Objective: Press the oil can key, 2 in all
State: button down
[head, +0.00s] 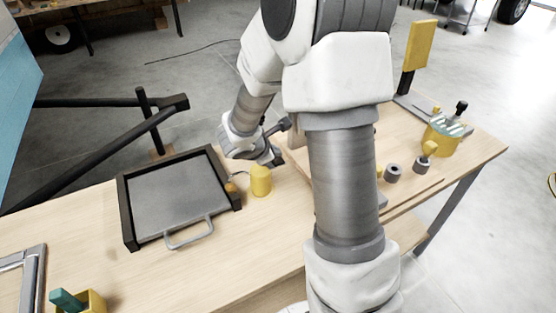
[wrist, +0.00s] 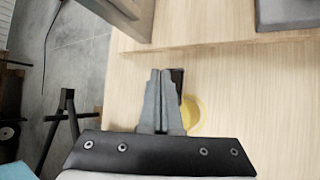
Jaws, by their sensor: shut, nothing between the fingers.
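A small yellow can (head: 261,181), which looks like the oil can, stands upright on the wooden bench beside the right edge of a black-framed tray. A thin curved spout seems to reach from it toward the tray. My gripper (head: 277,160) is just behind the can in the head view. In the wrist view my gripper (wrist: 160,73) is shut and empty, pointing at the wood. A yellow round thing (wrist: 194,112), likely the can, shows partly behind the right finger. A small dark piece (wrist: 178,75) shows right beside the fingertips; I cannot tell whether they touch it.
The black-framed tray (head: 128,211) with a grey panel and handle lies left of the can. A yellow pot (head: 441,143), a grey ring (head: 393,172) and an upright yellow panel (head: 418,45) are at the right. A yellow box (head: 96,300) is front left. Bare wood lies in front of the can.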

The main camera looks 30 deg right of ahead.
aim_at(275, 162)
jog(key=shift+f, duration=0.1)
jog(key=shift+f+b, duration=0.35)
jog(key=shift+b, duration=0.3)
jog(key=shift+s+f+b, duration=0.1)
jog(key=shift+f+b, duration=0.6)
jog(key=shift+b, duration=0.1)
dwell(1.1)
jog(key=shift+r+p, duration=0.65)
jog(key=shift+r, duration=0.45)
jog(key=shift+r+p, duration=1.9)
jog(key=shift+r, duration=0.7)
jog(key=shift+f, duration=0.1)
